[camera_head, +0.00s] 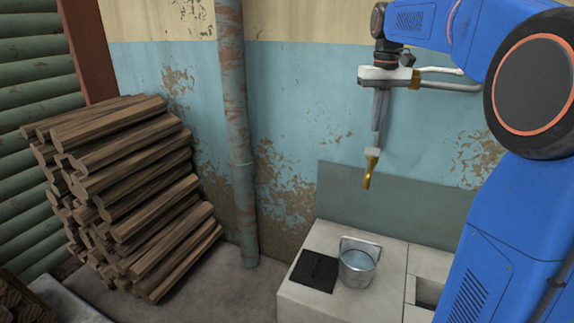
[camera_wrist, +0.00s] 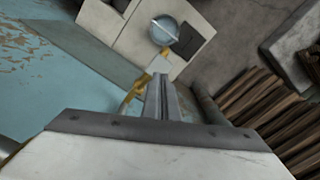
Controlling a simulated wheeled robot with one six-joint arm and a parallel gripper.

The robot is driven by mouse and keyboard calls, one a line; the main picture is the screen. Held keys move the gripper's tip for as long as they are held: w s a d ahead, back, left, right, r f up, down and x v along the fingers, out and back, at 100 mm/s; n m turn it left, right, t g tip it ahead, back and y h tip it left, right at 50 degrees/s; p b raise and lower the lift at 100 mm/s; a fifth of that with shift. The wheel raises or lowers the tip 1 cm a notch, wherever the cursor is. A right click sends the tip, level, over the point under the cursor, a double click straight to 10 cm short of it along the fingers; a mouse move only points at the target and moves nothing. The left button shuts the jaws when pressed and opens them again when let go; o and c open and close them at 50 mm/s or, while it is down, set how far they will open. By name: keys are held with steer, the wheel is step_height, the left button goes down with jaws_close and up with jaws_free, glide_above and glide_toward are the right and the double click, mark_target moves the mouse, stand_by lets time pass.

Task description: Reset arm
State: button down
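My gripper (camera_head: 377,145) hangs from my blue arm, pointing down in front of the blue wall. In the wrist view its grey fingers (camera_wrist: 163,98) are together, with only a thin seam between them. A brass-coloured piece (camera_head: 370,172) shows just below the fingertips, and a curved brass piece (camera_wrist: 131,96) is beside the fingers in the wrist view. I cannot tell whether the fingers touch it. A metal bucket (camera_head: 357,270) with bluish contents stands upright on the pale counter (camera_head: 335,238), below my gripper. The bucket (camera_wrist: 163,28) also shows past the fingertips in the wrist view.
A black square plate (camera_head: 314,270) lies on the counter, left of the bucket. A rectangular opening (camera_head: 428,291) is to its right. A vertical pipe (camera_head: 238,140) runs along the wall. A log stack (camera_head: 130,190) stands at left. Air between pipe and gripper is clear.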

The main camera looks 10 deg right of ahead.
steer(key=s+a+f+t, duration=0.1)
steer(key=s+a+f, duration=0.2)
steer(key=s+f, duration=0.4)
steer(key=s+a+f+t, duration=0.2)
steer(key=s+f, duration=0.5)
steer(key=s, duration=0.7)
steer(key=s+a+f+t, duration=0.1)
steer(key=s+a+f, duration=0.3)
steer(key=s, duration=0.6)
step_height(320, 180, down, 3)
steer(key=shift+s+r+n+t, duration=0.1)
steer(key=shift+s+n+t, duration=0.05)
steer(key=shift+n+t, duration=0.25)
